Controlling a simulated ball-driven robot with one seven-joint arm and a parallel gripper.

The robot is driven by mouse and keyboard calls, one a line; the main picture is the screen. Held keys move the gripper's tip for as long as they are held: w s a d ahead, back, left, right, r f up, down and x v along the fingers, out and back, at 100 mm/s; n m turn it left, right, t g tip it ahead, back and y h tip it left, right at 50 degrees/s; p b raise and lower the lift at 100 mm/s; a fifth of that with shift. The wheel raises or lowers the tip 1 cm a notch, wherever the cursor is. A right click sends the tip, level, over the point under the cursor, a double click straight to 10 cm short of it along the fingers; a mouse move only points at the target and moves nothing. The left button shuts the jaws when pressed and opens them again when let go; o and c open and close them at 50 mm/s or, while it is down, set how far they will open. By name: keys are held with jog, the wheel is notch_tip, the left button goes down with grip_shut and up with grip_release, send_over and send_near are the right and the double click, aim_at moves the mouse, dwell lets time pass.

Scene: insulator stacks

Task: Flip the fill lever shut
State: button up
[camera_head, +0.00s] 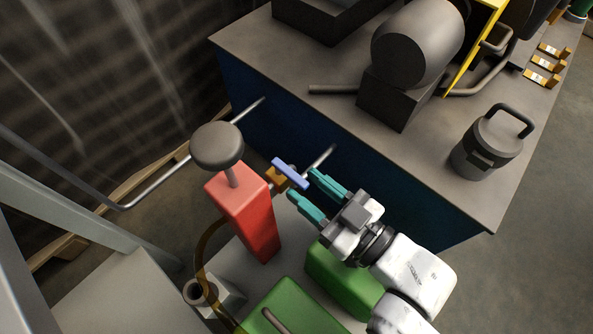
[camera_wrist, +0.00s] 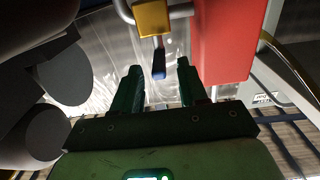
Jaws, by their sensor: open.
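The fill lever is a small blue handle (camera_head: 290,172) on a brass valve body (camera_head: 276,181), at the side of a red upright block (camera_head: 245,215). In the wrist view the blue lever (camera_wrist: 159,64) hangs below the brass valve (camera_wrist: 152,18), in line with the gap between my fingertips. My gripper (camera_head: 304,187) has two teal fingers, spread apart with nothing held. Its fingertips point at the lever and are close to it in the head view. It also shows in the wrist view (camera_wrist: 159,68). I cannot tell whether a finger touches the lever.
A grey round knob (camera_head: 217,146) tops the red block. Green blocks (camera_head: 343,279) lie below my gripper. A blue-sided workbench (camera_head: 355,130) stands behind, with a grey canister (camera_head: 487,146) and a motor-like cylinder (camera_head: 417,42) on it. A yellowish hose (camera_head: 201,262) curves beside the red block.

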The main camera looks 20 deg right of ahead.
jog(key=shift+v, duration=1.2)
jog(key=shift+r+p, duration=0.1)
jog(key=shift+p, duration=0.2)
